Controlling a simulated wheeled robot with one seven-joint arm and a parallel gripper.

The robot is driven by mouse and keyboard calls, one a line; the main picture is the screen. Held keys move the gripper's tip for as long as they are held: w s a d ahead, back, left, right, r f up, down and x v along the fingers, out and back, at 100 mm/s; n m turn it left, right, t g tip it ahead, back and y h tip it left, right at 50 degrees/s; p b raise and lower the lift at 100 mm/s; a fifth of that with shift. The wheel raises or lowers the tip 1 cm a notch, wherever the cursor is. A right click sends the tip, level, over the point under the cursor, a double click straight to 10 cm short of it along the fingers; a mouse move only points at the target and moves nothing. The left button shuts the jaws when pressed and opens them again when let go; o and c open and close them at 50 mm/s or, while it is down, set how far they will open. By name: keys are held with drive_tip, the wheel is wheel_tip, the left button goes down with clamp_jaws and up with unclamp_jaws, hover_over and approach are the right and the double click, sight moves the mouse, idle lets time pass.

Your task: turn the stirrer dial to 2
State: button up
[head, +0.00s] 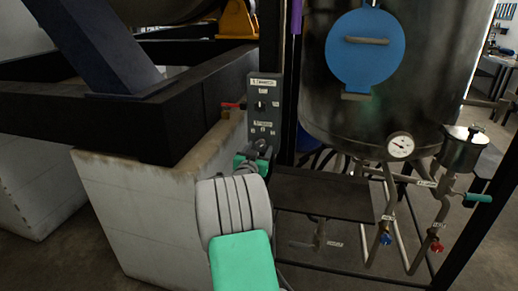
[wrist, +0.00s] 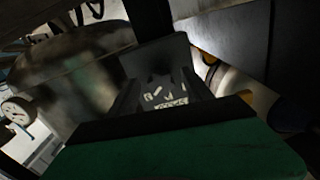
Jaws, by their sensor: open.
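A grey control box (head: 263,84) stands on a dark post in the middle of the head view. It carries an upper black knob (head: 260,105) and a lower dial (head: 261,145) with small white labels above it. I take the lower dial for the stirrer dial, but its lettering is too small to read. My gripper (head: 257,157) is open, right at the lower dial. Whether it touches the dial I cannot tell. In the wrist view the grey box face (wrist: 160,56) and white labels (wrist: 165,95) show beyond my green hand; the dial's pointer is not clear.
A dark tank with a blue round hatch (head: 365,47) and a gauge (head: 400,146) stands on the right. A flat dark shelf (head: 322,195) is below it. A red lever (head: 232,106) sticks out left of the box. A pale block wall (head: 150,215) stands close on the left.

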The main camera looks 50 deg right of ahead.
drive_tip(key=shift+c, duration=0.2)
clamp_jaws()
idle(0.5)
